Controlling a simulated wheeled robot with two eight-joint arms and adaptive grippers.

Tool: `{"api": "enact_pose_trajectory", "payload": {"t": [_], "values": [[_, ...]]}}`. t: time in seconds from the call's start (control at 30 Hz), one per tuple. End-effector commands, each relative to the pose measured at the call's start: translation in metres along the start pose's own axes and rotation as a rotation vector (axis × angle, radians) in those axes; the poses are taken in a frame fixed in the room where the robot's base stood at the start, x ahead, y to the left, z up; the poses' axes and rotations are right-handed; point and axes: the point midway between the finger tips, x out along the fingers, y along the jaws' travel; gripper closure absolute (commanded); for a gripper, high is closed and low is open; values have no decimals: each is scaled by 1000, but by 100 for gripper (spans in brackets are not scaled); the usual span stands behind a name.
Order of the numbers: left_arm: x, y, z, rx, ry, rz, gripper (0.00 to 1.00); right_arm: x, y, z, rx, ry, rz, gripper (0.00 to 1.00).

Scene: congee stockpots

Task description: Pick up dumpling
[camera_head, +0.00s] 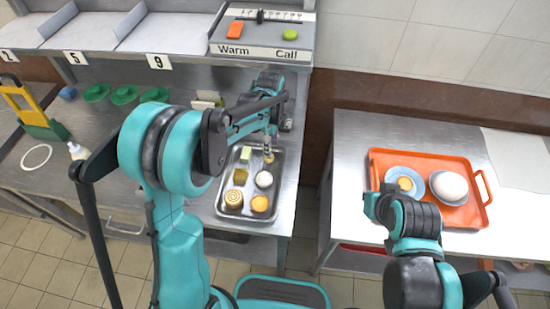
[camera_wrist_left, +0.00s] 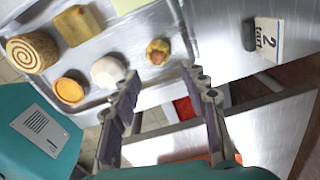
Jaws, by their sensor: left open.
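A pale, rounded dumpling (camera_head: 264,179) sits on a metal tray (camera_head: 278,212) on the steel counter. It also shows in the left wrist view (camera_wrist_left: 108,71), partly close behind one finger. My left gripper (camera_head: 269,143) is over the tray's far right part, partly hidden by its own arm. In the left wrist view my left gripper (camera_wrist_left: 163,78) is open with nothing between its fingers. A small brown-topped bun (camera_wrist_left: 157,52) lies beyond the fingertips. My right arm shows at the lower right, but I cannot make out its gripper.
The tray also holds a spiral roll (camera_head: 233,198), an orange tart (camera_head: 260,203), a brown block (camera_head: 240,175) and a pale yellow block (camera_head: 246,154). An orange tray (camera_head: 478,214) with a blue plate (camera_head: 418,193) stands on the right table. A gap separates the two tables.

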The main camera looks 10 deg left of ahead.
Motion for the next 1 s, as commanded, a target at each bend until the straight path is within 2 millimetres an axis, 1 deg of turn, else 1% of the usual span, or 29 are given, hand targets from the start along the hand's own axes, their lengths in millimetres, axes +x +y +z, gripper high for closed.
{"api": "enact_pose_trajectory", "payload": {"t": [0.03,0.17,0.27,0.43,0.53,0.7,0.73,0.83,0.87,1.0], "values": [[8,0,0,-1,0,0,56,4,0,3,0,0,0,100],[19,0,1,-2,0,-1,56,7,0,5,0,0,0,100],[32,0,3,-2,0,-1,56,13,0,9,0,0,0,100],[59,0,5,-2,0,-1,56,23,0,17,0,0,0,100],[66,1,5,-3,0,-1,56,25,0,18,0,0,0,100],[64,1,5,-3,0,-1,56,23,0,17,0,0,0,100],[64,1,5,-3,0,-1,59,23,0,17,0,0,0,100],[64,1,5,-3,0,-1,85,23,0,17,0,0,0,100],[64,1,5,-3,0,-1,86,23,0,17,0,0,0,100],[64,1,5,-3,0,-1,86,23,0,17,0,0,0,100]]}}
